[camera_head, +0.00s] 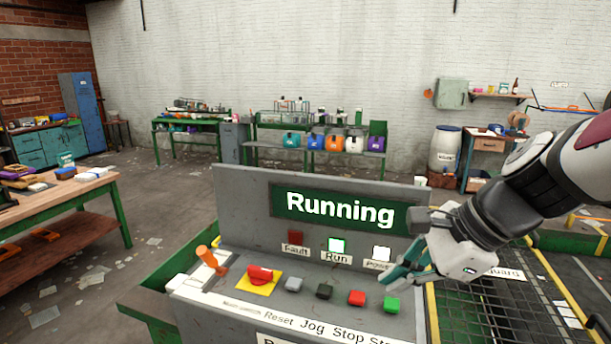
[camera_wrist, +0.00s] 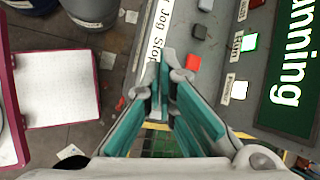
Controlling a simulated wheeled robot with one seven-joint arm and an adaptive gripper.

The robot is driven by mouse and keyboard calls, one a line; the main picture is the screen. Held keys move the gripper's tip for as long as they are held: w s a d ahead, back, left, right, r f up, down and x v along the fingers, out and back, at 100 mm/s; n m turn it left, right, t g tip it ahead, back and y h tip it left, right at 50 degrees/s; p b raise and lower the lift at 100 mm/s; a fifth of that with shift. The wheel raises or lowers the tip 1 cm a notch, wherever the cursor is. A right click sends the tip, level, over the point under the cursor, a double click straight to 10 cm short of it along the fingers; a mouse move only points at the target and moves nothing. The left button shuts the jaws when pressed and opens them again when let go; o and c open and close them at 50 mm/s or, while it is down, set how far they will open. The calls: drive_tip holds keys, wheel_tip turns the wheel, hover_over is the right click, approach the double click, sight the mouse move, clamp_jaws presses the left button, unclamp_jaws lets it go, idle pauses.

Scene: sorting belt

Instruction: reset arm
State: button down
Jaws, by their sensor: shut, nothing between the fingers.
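My gripper (camera_head: 397,277) is shut and empty. In the head view it hangs at the right end of the control panel (camera_head: 237,299), just beside the green button (camera_head: 391,304); I cannot tell whether it touches it. My arm comes in from the right. In the wrist view the teal fingers of my gripper (camera_wrist: 165,62) meet over the panel's edge, near the red button (camera_wrist: 193,63). The green button is hidden there. The display (camera_head: 333,208) reads "Running", and the Run lamp (camera_head: 338,245) glows green.
A red knob on a yellow plate (camera_head: 260,279) and an orange-handled lever (camera_head: 211,260) stand on the panel's left. A mesh guard (camera_head: 480,308) lies right of the panel, below my arm. A wooden workbench (camera_head: 60,195) stands at the left. Open floor lies between.

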drive_tip(key=s+d+r+n+h, duration=0.2)
drive_tip(key=s+n, duration=0.4)
drive_tip(key=n, duration=0.3)
drive_tip(key=s+d+r+n+t+h, duration=0.1)
drive_tip(key=s+d+r+n+h, duration=0.1)
drive_tip(key=s+n, duration=0.4)
drive_tip(key=shift+s+d+n+t+h, duration=0.15)
drive_tip(key=shift+d+n+t+h, duration=0.15)
drive_tip(key=shift+n+h, duration=0.85)
drive_tip(key=shift+n+y, duration=0.35)
